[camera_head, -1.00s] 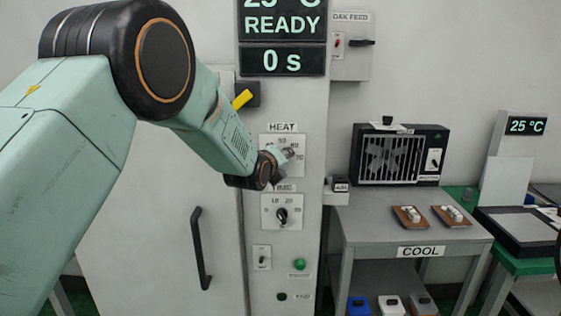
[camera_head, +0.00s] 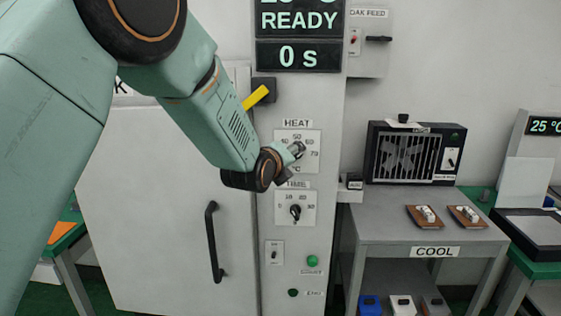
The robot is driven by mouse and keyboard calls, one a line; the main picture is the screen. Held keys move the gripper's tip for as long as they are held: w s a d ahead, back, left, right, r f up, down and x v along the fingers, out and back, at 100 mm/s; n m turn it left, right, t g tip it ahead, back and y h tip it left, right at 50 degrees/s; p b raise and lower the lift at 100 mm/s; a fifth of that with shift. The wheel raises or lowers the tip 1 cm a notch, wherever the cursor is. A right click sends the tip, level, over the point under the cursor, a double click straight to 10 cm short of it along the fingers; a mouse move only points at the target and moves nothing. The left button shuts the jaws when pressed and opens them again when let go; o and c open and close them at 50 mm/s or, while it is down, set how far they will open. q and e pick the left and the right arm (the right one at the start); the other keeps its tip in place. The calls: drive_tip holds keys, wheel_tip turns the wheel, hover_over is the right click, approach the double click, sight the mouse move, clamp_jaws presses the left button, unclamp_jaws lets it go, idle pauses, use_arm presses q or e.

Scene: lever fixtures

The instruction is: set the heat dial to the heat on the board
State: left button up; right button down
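The heat dial plate (camera_head: 313,139), labelled HEAT, is on the narrow control panel of the grey cabinet. Numbers such as 50, 60 and 70 show around it. My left arm comes in from the left and my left gripper (camera_head: 296,150) is at the middle of the plate, over the dial knob. The knob is hidden behind the gripper, and whether the fingers are closed on it is too small to tell. The display (camera_head: 300,22) above reads READY, with 0 s below. No board with a heat setting is readable. My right gripper is not in view.
Below is the time dial (camera_head: 295,212), then a small switch (camera_head: 274,252) and a green button (camera_head: 313,260). A yellow lever (camera_head: 256,97) sticks out above the heat dial. The cabinet door handle (camera_head: 213,242) is at left. The COOL table (camera_head: 385,225) with a fan unit (camera_head: 415,152) stands right.

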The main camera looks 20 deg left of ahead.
use_arm(q)
drive_tip(key=v, duration=0.6)
drive_tip(key=shift+w+f, duration=0.1)
drive_tip(key=shift+w, duration=0.05)
